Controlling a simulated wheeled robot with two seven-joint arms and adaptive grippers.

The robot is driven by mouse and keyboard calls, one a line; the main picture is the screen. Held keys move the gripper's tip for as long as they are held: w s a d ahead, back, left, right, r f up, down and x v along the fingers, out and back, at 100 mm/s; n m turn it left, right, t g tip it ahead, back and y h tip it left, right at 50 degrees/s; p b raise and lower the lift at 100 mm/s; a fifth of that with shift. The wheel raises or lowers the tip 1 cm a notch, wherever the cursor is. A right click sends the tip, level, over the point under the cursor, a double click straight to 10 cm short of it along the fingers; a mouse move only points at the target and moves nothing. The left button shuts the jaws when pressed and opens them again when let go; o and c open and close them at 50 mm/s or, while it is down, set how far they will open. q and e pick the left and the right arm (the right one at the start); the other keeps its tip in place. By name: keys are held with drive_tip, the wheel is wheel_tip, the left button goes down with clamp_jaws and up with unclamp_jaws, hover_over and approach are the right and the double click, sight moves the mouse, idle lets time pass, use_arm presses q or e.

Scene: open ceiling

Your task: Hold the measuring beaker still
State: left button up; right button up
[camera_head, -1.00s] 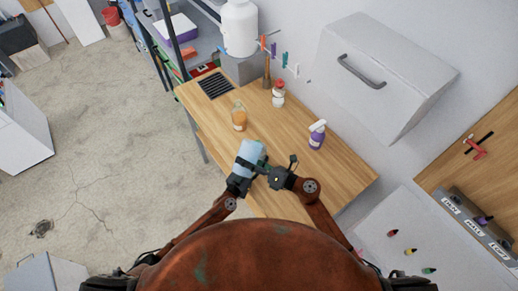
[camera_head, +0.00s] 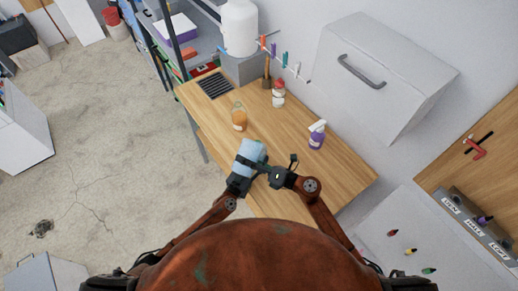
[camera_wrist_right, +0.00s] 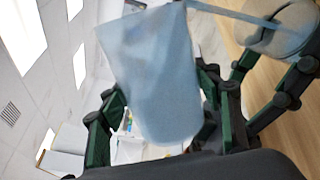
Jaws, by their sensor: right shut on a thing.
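The measuring beaker (camera_head: 251,150) is light blue and is held tilted above the front edge of the wooden table. In the right wrist view the pale blue, cloudy body (camera_wrist_right: 155,75) stands large between green fingers. My right gripper (camera_head: 264,171) reaches in from the right and is shut on it. My left gripper (camera_head: 244,172) is close against its lower side, and its fingers are too small and overlapped to tell open from shut. A greyish round part (camera_wrist_right: 284,38) shows among dark green links at the wrist view's right; I cannot tell what it belongs to.
On the wooden table (camera_head: 335,172) stand an orange bottle (camera_head: 239,118), a purple spray bottle (camera_head: 317,137) and a white-and-red bottle (camera_head: 278,96). A black grate (camera_head: 214,85) is at the far left. A grey wall cabinet (camera_head: 385,75) hangs behind. The table's right part is clear.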

drive_tip(key=shift+m, duration=0.9)
idle(2.3)
drive_tip(key=shift+n, duration=0.7)
drive_tip(key=shift+w+f+n, duration=0.15)
drive_tip(key=shift+f+n, duration=0.45)
drive_tip(key=shift+n, duration=0.5)
drive_tip(key=shift+r+n, duration=0.2)
drive_tip(key=shift+n, duration=0.4)
drive_tip(key=n, duration=0.1)
drive_tip(key=s+n, duration=0.1)
drive_tip(key=n, duration=0.1)
drive_tip(key=shift+s+a+f+t, duration=0.1)
drive_tip(key=shift+s+a+t, duration=0.2)
drive_tip(key=shift+a+t, duration=0.1)
drive_tip(key=n, duration=0.1)
drive_tip(key=r+n, duration=0.1)
drive_tip(key=shift+s+a+n, duration=0.15)
drive_tip(key=shift+s+n, duration=0.25)
drive_tip(key=shift+s+a+f+n, duration=0.15)
drive_tip(key=shift+f+n, duration=0.1)
drive_tip(key=shift+n, duration=0.65)
